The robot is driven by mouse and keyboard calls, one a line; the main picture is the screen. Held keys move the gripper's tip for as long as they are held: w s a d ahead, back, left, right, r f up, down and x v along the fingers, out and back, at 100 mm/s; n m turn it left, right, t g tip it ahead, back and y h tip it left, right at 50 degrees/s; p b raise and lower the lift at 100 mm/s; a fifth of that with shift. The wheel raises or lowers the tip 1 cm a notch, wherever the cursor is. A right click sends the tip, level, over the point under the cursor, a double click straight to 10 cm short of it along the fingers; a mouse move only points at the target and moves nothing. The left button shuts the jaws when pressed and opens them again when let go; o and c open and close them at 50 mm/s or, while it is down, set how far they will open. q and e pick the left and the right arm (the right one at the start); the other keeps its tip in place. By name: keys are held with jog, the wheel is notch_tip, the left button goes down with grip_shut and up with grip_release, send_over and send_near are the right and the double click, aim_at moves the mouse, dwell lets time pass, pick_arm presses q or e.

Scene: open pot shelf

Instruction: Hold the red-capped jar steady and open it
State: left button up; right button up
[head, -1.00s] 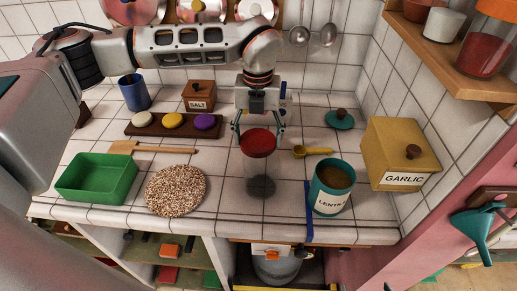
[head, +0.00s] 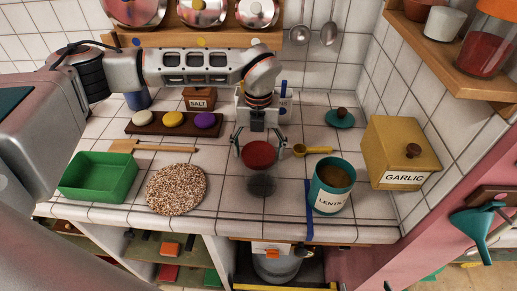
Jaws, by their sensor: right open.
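A dark round patch (head: 262,184) shows on the counter just below the cap in the picture. The jar's clear glass body cannot be made out now, so I cannot tell how the cap sits relative to it.
A teal lentils tin (head: 331,186) and yellow scoop (head: 312,150) stand right of the cap. A garlic box (head: 398,152) is farther right. A speckled round mat (head: 177,189) and green tray (head: 98,177) lie left. A dark board (head: 174,124) with coloured discs lies behind.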

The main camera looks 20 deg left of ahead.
pick_arm(q)
jog(key=shift+r, duration=0.1)
notch_tip(320, 180, up, 12)
jog(key=shift+b, duration=0.35)
dwell(0.4)
